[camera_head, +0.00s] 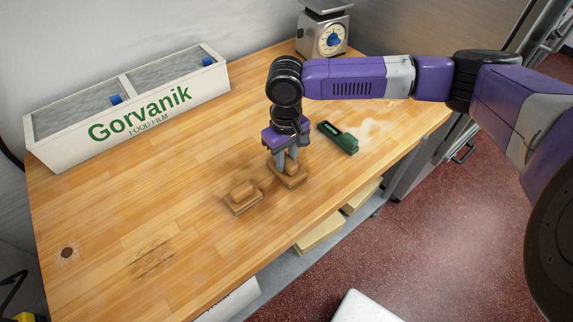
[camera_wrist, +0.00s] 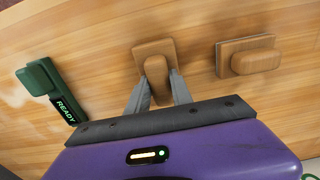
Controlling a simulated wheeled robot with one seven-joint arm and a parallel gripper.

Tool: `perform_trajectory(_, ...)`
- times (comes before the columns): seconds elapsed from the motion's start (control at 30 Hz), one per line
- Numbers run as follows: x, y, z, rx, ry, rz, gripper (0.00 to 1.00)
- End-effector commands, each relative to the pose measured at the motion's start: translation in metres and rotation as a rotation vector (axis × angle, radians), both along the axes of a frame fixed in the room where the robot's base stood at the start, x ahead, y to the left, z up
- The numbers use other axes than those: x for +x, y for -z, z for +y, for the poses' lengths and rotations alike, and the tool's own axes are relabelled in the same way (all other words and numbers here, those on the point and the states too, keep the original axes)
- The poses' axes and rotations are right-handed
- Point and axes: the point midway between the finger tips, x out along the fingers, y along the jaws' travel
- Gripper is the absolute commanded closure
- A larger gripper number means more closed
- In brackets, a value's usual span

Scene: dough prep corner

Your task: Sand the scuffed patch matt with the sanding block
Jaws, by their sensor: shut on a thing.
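My gripper (camera_head: 287,163) points down over the middle of the bench, shut on the raised grip of a brown wooden block (camera_head: 291,180). In the wrist view this block (camera_wrist: 152,48) sits between the two fingers, on or just above the wood; I cannot tell which. A second, similar block (camera_head: 243,198) lies on the bench to its left, at the right in the wrist view (camera_wrist: 256,62). Which one is the sanding block, I cannot tell; the undersides are mostly hidden. A scuffed patch (camera_head: 151,257) with dark scratches marks the bench's front left, apart from both blocks.
A green device (camera_head: 346,141) reading READY in the wrist view (camera_wrist: 38,76) lies right of my gripper, near a pale smudge (camera_head: 376,130). A Gorvanik film box (camera_head: 130,118) and a scale (camera_head: 324,38) stand at the back. A dark knot (camera_head: 67,253) marks the left. The bench's left middle is clear.

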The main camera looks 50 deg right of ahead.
Motion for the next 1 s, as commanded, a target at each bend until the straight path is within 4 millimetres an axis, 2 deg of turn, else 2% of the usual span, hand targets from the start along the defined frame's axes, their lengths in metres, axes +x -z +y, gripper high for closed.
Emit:
perform_trajectory(0.1,0.000,-0.011,0.000,0.001,0.001,-0.001,1.00)
perform_trajectory(0.53,0.000,-0.037,0.000,0.000,0.001,-0.002,1.00)
perform_trajectory(1.0,0.000,-0.037,0.000,0.000,0.000,-0.001,1.00)
